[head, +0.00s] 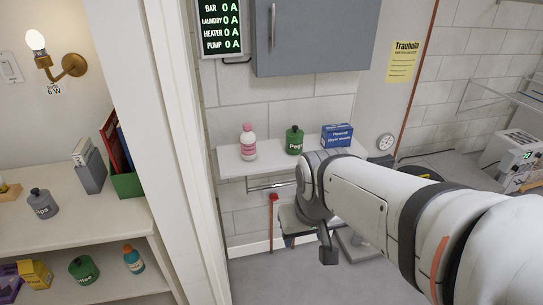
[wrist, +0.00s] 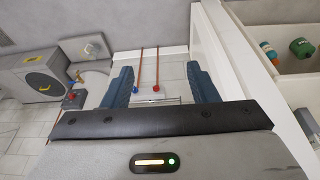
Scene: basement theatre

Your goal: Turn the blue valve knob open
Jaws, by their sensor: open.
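A small blue knob (wrist: 138,89) shows in the wrist view at the lower end of a thin copper-coloured pipe, near my left finger. A red knob (wrist: 156,89) sits just to its right on a second pipe. My gripper (wrist: 160,86) is open, with its two dark blue fingers spread on either side of both knobs and nothing held between them. The knobs look beyond the fingertips, but the distance is hard to judge.
A wall shelf (head: 233,168) holds a pink-and-white bottle (head: 248,143), a green bottle (head: 294,140) and a blue box (head: 337,135). A grey cabinet (head: 310,40) hangs above. A white door frame (head: 172,130) stands left. In the wrist view a grey machine (wrist: 38,83) is left.

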